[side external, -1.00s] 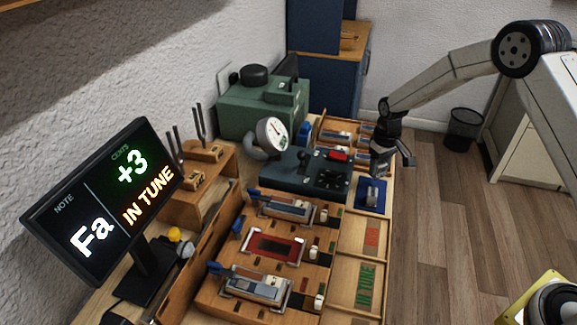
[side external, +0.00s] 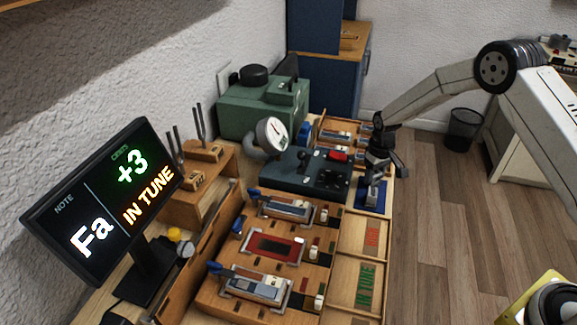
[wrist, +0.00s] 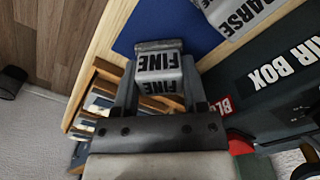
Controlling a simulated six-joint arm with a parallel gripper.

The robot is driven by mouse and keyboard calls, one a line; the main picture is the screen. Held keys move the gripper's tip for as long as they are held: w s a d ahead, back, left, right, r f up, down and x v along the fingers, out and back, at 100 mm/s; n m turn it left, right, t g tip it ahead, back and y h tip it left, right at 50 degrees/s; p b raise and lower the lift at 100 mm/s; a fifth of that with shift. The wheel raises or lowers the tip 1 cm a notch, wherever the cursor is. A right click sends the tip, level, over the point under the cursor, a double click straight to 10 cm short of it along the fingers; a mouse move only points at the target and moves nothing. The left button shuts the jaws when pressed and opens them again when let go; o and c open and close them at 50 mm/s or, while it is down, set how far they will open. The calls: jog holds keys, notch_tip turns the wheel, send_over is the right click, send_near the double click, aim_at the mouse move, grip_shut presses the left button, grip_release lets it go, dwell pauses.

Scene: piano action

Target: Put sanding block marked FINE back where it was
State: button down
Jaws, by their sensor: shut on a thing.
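The sanding block marked FINE (wrist: 160,68) is light grey with black lettering and sits between the fingers of my gripper (wrist: 159,85) in the wrist view. My gripper is shut on it. The blue mat (wrist: 145,28) spreads behind the block. A second block, with part of the word COARSE (wrist: 236,15) showing, is at the mat's upper right. In the side view my gripper (side external: 376,168) is low over the blue mat (side external: 371,204), close to a grey block on it. I cannot tell whether the FINE block touches the mat.
The dark air box (wrist: 283,65) lies right beside the mat, with a red part (side external: 337,155) on top. Wooden slots (wrist: 95,100) hold several parts close to my gripper. A tuner screen (side external: 105,205) stands at left, reading "Fa +3 IN TUNE". Floor is open on the right.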

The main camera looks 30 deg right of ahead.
aim_at(376, 173)
jog(key=shift+f, duration=0.15)
jog(key=shift+c, duration=0.7)
grip_release()
notch_tip(376, 173, up, 12)
jog(key=shift+r, duration=0.2)
jog(key=shift+s+a, duration=0.1)
jog(key=shift+s, duration=0.05)
dwell(0.5)
jog(key=s+a+r+t, duration=0.1)
jog(key=s+a, duration=0.3)
jog(key=s, duration=0.8)
jog(key=s+a+r+t, duration=0.1)
jog(key=s+a, duration=0.3)
jog(key=s, duration=0.8)
jog(key=shift+r+t, duration=0.3)
jog(key=shift+r, duration=0.1)
